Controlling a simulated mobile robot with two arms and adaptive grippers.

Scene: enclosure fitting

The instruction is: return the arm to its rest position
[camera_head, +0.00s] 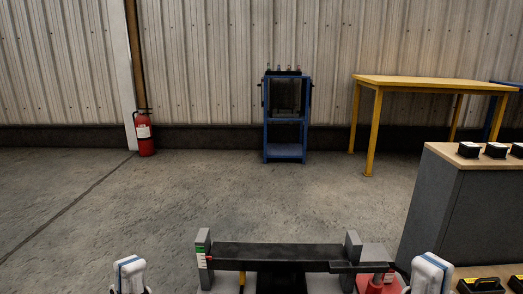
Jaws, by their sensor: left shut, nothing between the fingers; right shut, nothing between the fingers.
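Two white rounded parts with blue bands show at the bottom edge, one left of the middle and one to the right; they look like links of my two arms. Both point upward and stand apart from each other. Neither gripper can be made out in the head view, so the fingers and anything near them are hidden or below the frame.
A grey cabinet with a wooden top (470,163) stands close on the right, bearing several dark boxes (496,150). A yellow table (430,82), a blue rack (285,153) and a red extinguisher (145,134) stand along the wall. The floor (215,190) between is clear.

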